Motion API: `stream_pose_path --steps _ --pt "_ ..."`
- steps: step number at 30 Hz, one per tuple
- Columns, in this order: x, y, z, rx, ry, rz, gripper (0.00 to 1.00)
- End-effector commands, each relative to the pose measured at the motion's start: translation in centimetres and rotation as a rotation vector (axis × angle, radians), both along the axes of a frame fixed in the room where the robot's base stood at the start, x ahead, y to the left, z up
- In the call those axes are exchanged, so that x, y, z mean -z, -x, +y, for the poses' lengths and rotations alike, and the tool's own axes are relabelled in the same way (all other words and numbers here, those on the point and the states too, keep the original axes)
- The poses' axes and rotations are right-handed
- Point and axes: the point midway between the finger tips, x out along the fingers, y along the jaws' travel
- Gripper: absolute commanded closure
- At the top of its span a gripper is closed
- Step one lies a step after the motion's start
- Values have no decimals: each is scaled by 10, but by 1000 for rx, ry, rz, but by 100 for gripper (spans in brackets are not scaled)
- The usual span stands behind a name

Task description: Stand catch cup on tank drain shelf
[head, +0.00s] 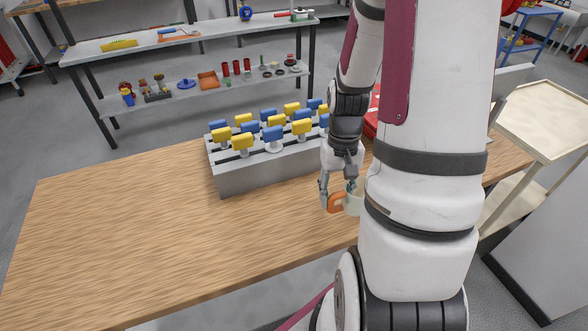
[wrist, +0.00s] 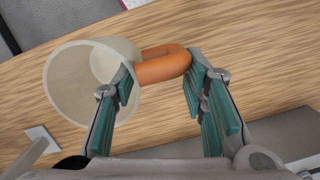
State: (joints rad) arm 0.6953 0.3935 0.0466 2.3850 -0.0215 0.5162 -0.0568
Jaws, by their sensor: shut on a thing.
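The catch cup (head: 354,204) is cream with an orange handle and is partly hidden behind my arm in the head view. In the wrist view the cup (wrist: 75,90) shows its open mouth at the left, with the orange handle (wrist: 163,66) between the fingertips. My gripper (head: 338,190) is shut on the cup at its handle side, over the wooden table. The green-padded fingers show in the wrist view (wrist: 160,85). I cannot tell whether the cup touches the table. No shelf is clearly recognizable as the tank drain shelf.
A grey valve block (head: 265,172) with yellow and blue handles stands left of my gripper on the wooden table (head: 130,235). The table's left part is clear. A two-level rack (head: 190,45) stands behind. A cream-topped cart (head: 545,115) stands at the right.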

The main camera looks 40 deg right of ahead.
Motion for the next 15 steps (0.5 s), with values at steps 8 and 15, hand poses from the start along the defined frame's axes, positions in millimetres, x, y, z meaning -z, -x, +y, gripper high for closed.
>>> stream_pose_path --steps 8,15 --pt "7 -71 4 -8 0 -2 90" --pt "11 -116 7 -4 0 0 90"
